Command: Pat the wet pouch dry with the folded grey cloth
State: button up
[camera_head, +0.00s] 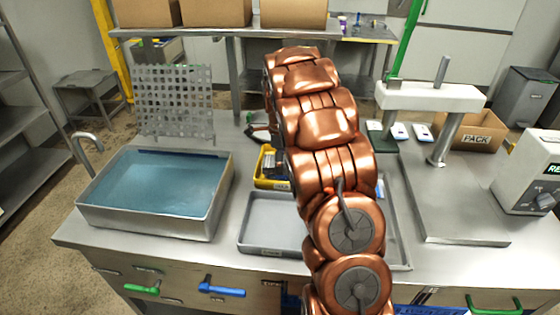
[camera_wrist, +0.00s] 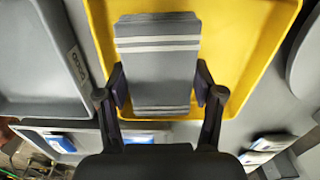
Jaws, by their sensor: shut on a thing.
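The folded grey cloth (camera_wrist: 158,75) with white stripes lies in the yellow tray (camera_wrist: 235,60) in the wrist view. My gripper (camera_wrist: 160,84) has one finger against each side of the cloth and is shut on it. In the head view my arm hides the gripper and most of the yellow tray (camera_head: 262,183). A blue-and-white pouch (camera_wrist: 60,143) lies in a grey tray at the lower left of the wrist view. More pale packs (camera_wrist: 265,150) show at the lower right. I cannot tell which pouch is wet.
A water-filled basin (camera_head: 160,224) stands left, with a perforated rack (camera_head: 174,100) behind it. A grey tray (camera_head: 270,249) sits at the front middle. A sealer-like press (camera_head: 430,97), a PACK box (camera_head: 470,133) and a white device (camera_head: 530,172) are on the right.

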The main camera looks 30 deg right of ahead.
jog(key=shift+s+f, duration=0.1)
jog(key=shift+f, duration=0.35)
dwell(1.4)
jog(key=shift+r+p, duration=0.5)
jog(key=shift+r, duration=3.15)
jog(key=shift+f, duration=0.2)
jog(key=shift+s+d+f+b, duration=0.3)
jog(key=shift+f+b, duration=0.1)
jog(key=shift+f, duration=0.55)
jog(key=shift+s+d+f+b, duration=0.25)
jog(key=shift+f+b, duration=0.15)
jog(key=shift+f, duration=0.5)
jog(key=shift+s+d+f+b, duration=0.2)
jog(key=shift+d+f+b, duration=0.15)
jog(key=shift+f, duration=0.6)
jog(key=shift+f, duration=0.5)
jog(key=shift+r, duration=0.1)
jog(key=shift+r+p, duration=0.55)
jog(key=shift+r, duration=2.85)
